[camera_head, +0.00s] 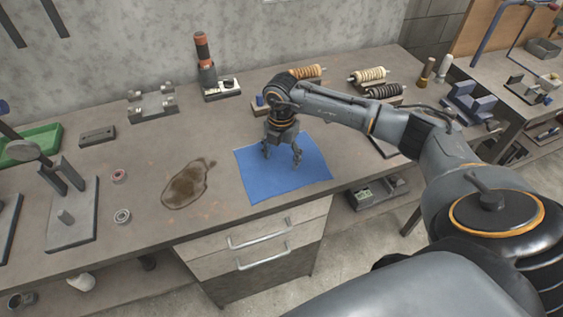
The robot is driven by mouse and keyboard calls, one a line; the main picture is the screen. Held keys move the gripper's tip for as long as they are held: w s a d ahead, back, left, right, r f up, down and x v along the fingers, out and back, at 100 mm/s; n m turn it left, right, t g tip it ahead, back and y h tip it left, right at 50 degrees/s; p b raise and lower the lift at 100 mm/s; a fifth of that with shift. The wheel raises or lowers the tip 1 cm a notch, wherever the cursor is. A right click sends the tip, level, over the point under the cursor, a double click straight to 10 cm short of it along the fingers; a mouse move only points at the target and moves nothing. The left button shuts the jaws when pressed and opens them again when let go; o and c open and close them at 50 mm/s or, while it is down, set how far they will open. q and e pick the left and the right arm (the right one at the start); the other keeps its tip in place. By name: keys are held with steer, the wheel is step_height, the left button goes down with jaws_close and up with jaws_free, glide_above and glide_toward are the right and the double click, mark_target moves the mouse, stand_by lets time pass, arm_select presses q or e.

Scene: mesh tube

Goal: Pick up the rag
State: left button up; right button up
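The rag (262,181) is a flat blue cloth lying on the grey workbench, near its front edge. My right gripper (282,158) points down over the upper middle of the rag. Its two fingers are spread apart, with bare blue cloth showing between them. The fingertips are at or just above the cloth; I cannot tell whether they touch it. The rag lies flat and shows no clear lift. My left gripper is not in view.
A brown wet stain (188,184) lies left of the rag on the workbench (140,215). Two small rings, a metal stand (72,215) and a green tray (30,146) are further left. Drawers are below the front edge.

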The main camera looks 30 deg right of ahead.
steer(key=shift+s+a+f, duration=0.1)
steer(key=shift+s+f, duration=0.15)
steer(key=shift+s, duration=0.05)
jaws_close()
stand_by(0.6)
stand_by(0.7)
step_height(320, 180, up, 12)
steer(key=p, duration=0.8)
steer(key=shift+w+r, duration=0.15)
steer(key=shift+w, duration=0.15)
step_height(320, 180, up, 9)
steer(key=p, duration=0.6)
